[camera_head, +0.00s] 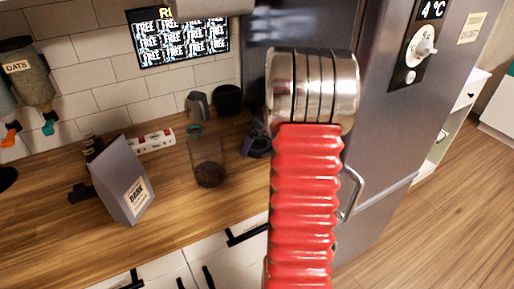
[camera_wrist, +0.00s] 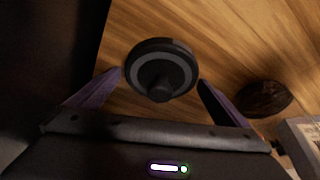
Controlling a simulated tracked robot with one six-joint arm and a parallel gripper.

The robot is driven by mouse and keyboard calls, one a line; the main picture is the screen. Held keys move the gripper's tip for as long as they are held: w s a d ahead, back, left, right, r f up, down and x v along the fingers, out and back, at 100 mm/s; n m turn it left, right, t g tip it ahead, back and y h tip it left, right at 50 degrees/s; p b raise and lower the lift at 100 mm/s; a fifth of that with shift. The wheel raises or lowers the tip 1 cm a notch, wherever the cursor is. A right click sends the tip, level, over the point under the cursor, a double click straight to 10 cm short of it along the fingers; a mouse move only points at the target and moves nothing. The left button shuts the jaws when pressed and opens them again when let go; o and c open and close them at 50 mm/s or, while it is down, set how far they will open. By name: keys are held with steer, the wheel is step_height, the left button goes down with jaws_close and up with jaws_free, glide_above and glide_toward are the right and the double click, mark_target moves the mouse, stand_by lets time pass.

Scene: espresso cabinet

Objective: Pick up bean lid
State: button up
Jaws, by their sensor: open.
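The bean lid, a round black disc with a grey ring and a central knob (camera_wrist: 160,68), is in the upper middle of the wrist view, above the wood counter. My gripper (camera_wrist: 160,77) is open, with one finger on each side of the lid in the picture. I see no clear contact, and the depth between fingers and lid is hard to judge. In the head view my red arm covers the lid's area. A small dark purple piece beside the arm may be part of my gripper.
A clear container with dark beans (camera_head: 209,174) stands on the counter (camera_head: 180,210), left of my arm. A grey bag (camera_head: 122,182) stands further left. A fridge (camera_head: 380,120) rises close on the right. A grey pitcher (camera_head: 197,106) stands at the back.

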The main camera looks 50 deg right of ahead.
steer(key=shift+c, duration=0.3)
steer(key=c, duration=0.9)
step_height(320, 180, up, 10)
steer(key=shift+r, duration=0.1)
stand_by(0.7)
steer(key=a+r+m, duration=0.1)
steer(key=a+r, duration=0.2)
steer(key=r, duration=0.1)
steer(key=s+a+r+m+h, duration=0.1)
steer(key=a+r, duration=0.2)
steer(key=r, duration=0.1)
steer(key=s+a+r+m, duration=0.1)
steer(key=a+r, duration=0.2)
steer(key=r, duration=0.1)
steer(key=shift+a+m, duration=0.2)
steer(key=shift+m, duration=0.1)
steer(key=shift+s, duration=0.15)
